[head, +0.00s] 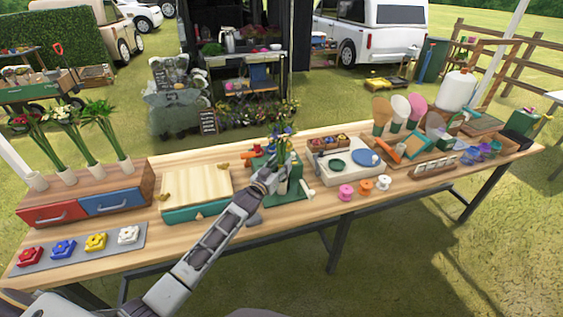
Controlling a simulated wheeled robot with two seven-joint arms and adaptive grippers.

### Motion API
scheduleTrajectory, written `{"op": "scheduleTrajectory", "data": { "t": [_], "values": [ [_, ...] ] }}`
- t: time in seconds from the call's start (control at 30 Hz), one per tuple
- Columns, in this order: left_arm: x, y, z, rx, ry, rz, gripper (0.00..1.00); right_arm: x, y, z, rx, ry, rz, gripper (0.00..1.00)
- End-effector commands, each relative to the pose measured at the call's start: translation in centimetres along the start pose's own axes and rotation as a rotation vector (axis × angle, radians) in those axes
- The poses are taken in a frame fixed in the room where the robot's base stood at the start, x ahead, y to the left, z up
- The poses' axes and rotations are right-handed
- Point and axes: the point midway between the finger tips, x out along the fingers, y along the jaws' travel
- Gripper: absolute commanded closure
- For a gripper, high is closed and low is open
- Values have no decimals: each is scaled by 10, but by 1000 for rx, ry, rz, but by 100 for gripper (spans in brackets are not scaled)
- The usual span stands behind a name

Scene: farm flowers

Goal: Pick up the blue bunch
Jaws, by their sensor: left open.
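A small upright bunch with blue and yellow flowers (287,130) shows at the middle of the table, at a green stand (297,188). I take it for the blue bunch. My left gripper (280,156) is open and reaches in from the lower left, right at the bunch. It hides the lower part of the bunch and some of the stand, so I cannot tell whether the fingers touch the stems. My right gripper is not in view.
Left of my gripper is a pale wooden board on a green box (195,213). Further left are a drawer unit (117,203) and a grey mat (133,236) with coloured flower-shaped pieces. Right are spools (346,192) and a white tray (322,172).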

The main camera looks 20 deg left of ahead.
Motion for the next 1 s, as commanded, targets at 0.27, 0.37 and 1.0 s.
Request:
{"op": "scheduleTrajectory", "data": {
  "t": [0.27, 0.37, 1.0],
  "values": [
    [8, 0, 0, 0, 0, 1, 54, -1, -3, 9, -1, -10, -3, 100],
    [8, 0, 0, 0, 0, 1, 54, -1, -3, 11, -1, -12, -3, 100],
    [8, 0, 0, 0, 0, 1, 96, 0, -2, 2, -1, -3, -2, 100]
  ]
}}
